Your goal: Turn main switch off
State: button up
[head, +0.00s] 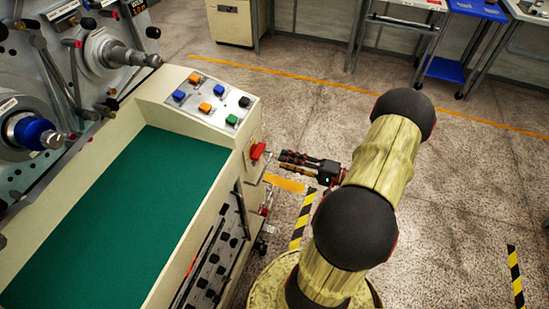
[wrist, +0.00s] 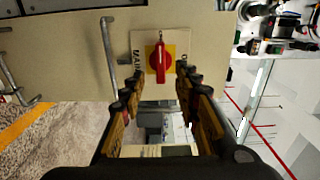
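The main switch is a red rotary knob (wrist: 159,62) on a yellow plate with lettering beside it that reads "MAIN". In the head view the red knob (head: 257,151) sits on the end face of the cream machine cabinet. My gripper (head: 283,163) is just to the right of the knob in the head view, apart from it. In the wrist view my gripper (wrist: 157,88) shows two fingers spread wide, with the knob ahead and between them. The fingers are open and hold nothing. The knob's handle lies along the picture's vertical in the wrist view.
A metal handle bar (wrist: 109,55) stands out from the panel left of the switch in the wrist view. The cabinet top has a green mat (head: 125,215) and a panel of coloured buttons (head: 210,98). Open floor lies to the right, with tables (head: 400,25) at the back.

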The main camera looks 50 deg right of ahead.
jog(key=shift+v, duration=1.4)
